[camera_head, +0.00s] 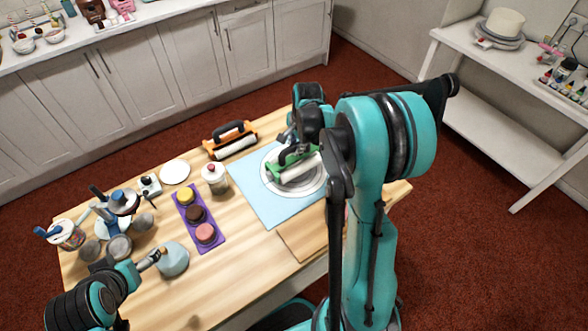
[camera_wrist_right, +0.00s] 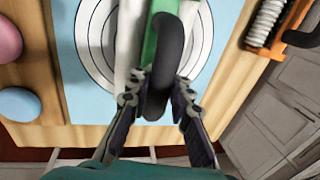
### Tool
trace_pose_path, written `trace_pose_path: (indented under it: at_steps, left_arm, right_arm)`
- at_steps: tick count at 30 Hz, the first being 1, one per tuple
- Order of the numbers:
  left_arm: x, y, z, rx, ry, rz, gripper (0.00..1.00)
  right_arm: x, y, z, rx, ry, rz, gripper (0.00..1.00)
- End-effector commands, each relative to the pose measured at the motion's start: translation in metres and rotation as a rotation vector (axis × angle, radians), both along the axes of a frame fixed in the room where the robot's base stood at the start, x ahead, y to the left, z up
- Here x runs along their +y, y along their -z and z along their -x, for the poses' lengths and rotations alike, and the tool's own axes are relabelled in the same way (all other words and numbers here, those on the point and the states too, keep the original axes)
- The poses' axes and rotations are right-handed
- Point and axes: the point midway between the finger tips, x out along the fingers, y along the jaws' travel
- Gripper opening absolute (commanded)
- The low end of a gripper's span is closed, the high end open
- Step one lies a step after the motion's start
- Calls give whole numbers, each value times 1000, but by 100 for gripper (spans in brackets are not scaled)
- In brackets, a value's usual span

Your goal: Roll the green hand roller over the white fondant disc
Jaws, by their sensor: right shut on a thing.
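The green hand roller (camera_head: 284,169) has a green frame, a white cylinder and a dark handle. It is over the white fondant disc (camera_head: 308,188), which lies amid grey rings on a light blue mat (camera_head: 253,200). My right gripper (camera_wrist_right: 160,88) is shut on the roller's dark handle in the right wrist view. The white cylinder (camera_wrist_right: 128,40) overlaps the disc there; whether it touches is hard to tell. The roller and my arm hide part of the disc. My left gripper (camera_head: 143,262) is low at the left, beside a light blue dome-shaped object (camera_head: 174,261); its jaws are unclear.
An orange-framed roller (camera_head: 230,141) lies behind the mat. A wooden board (camera_head: 300,240) lies in front. Tools and pots crowd the table's left end.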

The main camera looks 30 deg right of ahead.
Motion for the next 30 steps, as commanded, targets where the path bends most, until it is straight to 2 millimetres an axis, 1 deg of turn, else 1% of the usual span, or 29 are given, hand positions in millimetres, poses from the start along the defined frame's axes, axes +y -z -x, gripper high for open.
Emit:
trace_pose_path:
  at_steps: [2, 10, 17, 25, 30]
  left_arm:
    - [0, 2, 0, 0, 0, 0, 84]
    - [0, 2, 0, 0, 0, 0, 84]
    - [0, 4, 0, 0, 0, 0, 84]
    - [0, 4, 0, 0, 0, 0, 84]
    - [0, 5, 0, 0, 0, 0, 84]
  right_arm:
    - [1, 3, -4, 1, -1, 0, 0]
    - [1, 3, -4, 1, -1, -1, 0]
    - [2, 5, -15, 1, -1, -1, 0]
    - [2, 5, -13, 3, 0, -2, 0]
    - [1, 6, -4, 4, 0, -2, 0]
